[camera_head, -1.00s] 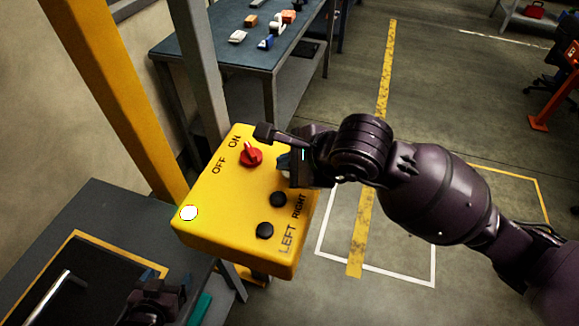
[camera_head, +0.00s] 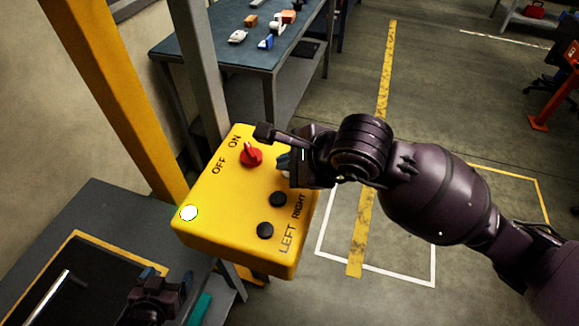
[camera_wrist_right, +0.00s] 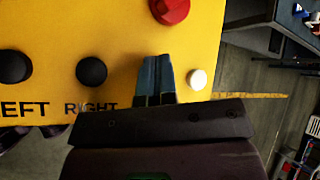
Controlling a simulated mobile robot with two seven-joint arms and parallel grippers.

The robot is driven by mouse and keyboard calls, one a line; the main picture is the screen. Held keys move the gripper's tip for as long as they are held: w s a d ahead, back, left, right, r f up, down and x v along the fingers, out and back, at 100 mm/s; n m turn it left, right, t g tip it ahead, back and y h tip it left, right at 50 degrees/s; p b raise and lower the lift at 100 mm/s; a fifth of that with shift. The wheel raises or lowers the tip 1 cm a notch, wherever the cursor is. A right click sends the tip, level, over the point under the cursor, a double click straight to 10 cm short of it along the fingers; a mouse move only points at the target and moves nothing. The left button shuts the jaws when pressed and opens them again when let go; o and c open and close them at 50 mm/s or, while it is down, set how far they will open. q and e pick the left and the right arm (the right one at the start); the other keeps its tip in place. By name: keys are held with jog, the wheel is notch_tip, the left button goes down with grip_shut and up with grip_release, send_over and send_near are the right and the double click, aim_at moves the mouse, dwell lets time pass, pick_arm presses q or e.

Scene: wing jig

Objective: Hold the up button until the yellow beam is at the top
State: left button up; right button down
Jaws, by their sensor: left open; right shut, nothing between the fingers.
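The yellow control box (camera_head: 225,225) has a red knob (camera_head: 251,155), black LEFT (camera_head: 265,230) and RIGHT (camera_head: 277,199) buttons, and a lit white round lamp (camera_head: 188,213). My right gripper (camera_head: 284,162) is shut with its fingertips at the panel beyond RIGHT. In the right wrist view, the fingertips (camera_wrist_right: 157,62) stand between the RIGHT button and a white button (camera_wrist_right: 197,79). They hide whatever is under them; I cannot tell whether a button is pressed. No up label shows. My left gripper (camera_head: 155,298) is open at the bottom left. I cannot identify the yellow beam with certainty.
A yellow post (camera_head: 110,90) and a grey post (camera_head: 200,75) rise behind the box. A dark table (camera_head: 110,205) stands at left. A blue-topped bench (camera_head: 225,45) with small parts is at the back. Floor on the right is mostly open.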

pick_arm(q)
jog(key=shift+s+f, duration=0.15)
jog(key=shift+s, duration=0.1)
dwell(0.4)
pick_arm(e)
jog(key=shift+r, duration=0.1)
pick_arm(q)
jog(key=shift+w+r+p, duration=0.3)
jog(key=shift+r+p, duration=0.15)
jog(key=shift+r, duration=0.25)
pick_arm(e)
jog(key=shift+r, duration=0.75)
jog(key=shift+r, duration=0.1)
pick_arm(q)
jog(key=shift+w+r+p, duration=0.1)
jog(key=shift+r+p, duration=0.25)
jog(key=shift+r, duration=0.05)
pick_arm(e)
jog(key=shift+r, duration=0.5)
jog(key=shift+r+p, duration=1)
jog(key=shift+r, duration=1)
pick_arm(q)
notch_tip(320, 180, up, 2)
jog(key=shift+w+r, duration=0.1)
pick_arm(e)
jog(key=shift+f, duration=0.1)
